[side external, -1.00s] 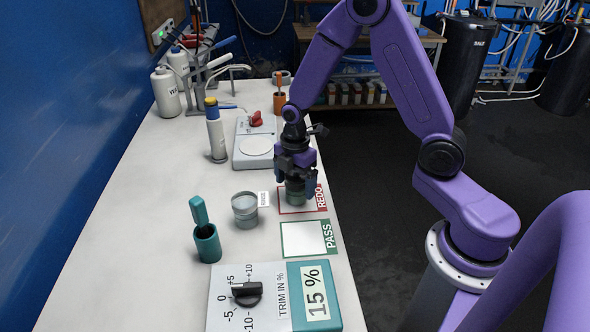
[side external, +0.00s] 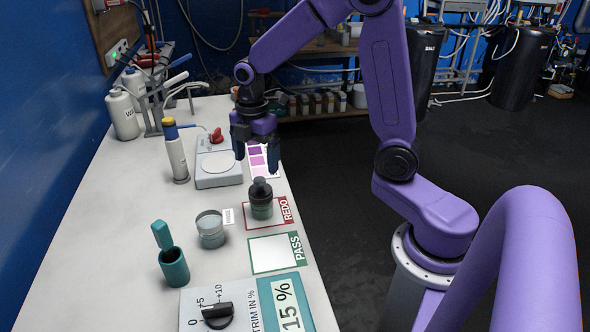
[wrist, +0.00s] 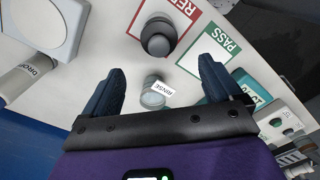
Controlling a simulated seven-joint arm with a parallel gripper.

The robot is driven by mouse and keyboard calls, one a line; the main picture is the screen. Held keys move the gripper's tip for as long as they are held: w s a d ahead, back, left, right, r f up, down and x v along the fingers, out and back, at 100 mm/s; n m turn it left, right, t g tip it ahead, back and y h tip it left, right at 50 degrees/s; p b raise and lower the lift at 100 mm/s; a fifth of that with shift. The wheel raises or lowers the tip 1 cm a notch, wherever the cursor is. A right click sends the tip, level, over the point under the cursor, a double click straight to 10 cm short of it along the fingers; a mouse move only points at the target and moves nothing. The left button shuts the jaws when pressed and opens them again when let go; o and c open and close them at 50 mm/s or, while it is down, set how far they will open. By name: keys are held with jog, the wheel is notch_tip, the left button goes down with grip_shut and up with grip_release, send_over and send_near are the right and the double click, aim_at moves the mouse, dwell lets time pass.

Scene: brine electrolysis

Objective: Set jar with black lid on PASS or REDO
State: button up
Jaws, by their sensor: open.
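The jar with the black lid (side external: 261,199) stands upright within the red-framed REDO card (side external: 283,210), touching the table surface there. It also shows in the wrist view (wrist: 158,37), where it covers part of the REDO frame (wrist: 183,12). The green-framed PASS card (side external: 272,254) lies nearer the camera and is empty; it also shows in the wrist view (wrist: 206,52). My gripper (side external: 256,160) is open and empty, above and behind the jar and clear of it. In the wrist view its two fingers are spread wide apart.
A clear RINSE pot (side external: 210,229) stands left of the cards. A teal holder (side external: 173,267) and the trim dial box (side external: 235,312) are at the front. The table's right edge is close to the cards.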

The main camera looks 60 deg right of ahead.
jog(key=s+a+r+m, duration=0.1)
jog(key=s+a+m, duration=0.1)
jog(key=s, duration=1.1)
jog(key=s+a+r+m, duration=0.1)
jog(key=s+a+m, duration=0.2)
jog(key=s, duration=0.9)
jog(key=shift+s+r, duration=0.2)
jog(key=shift+s, duration=0.15)
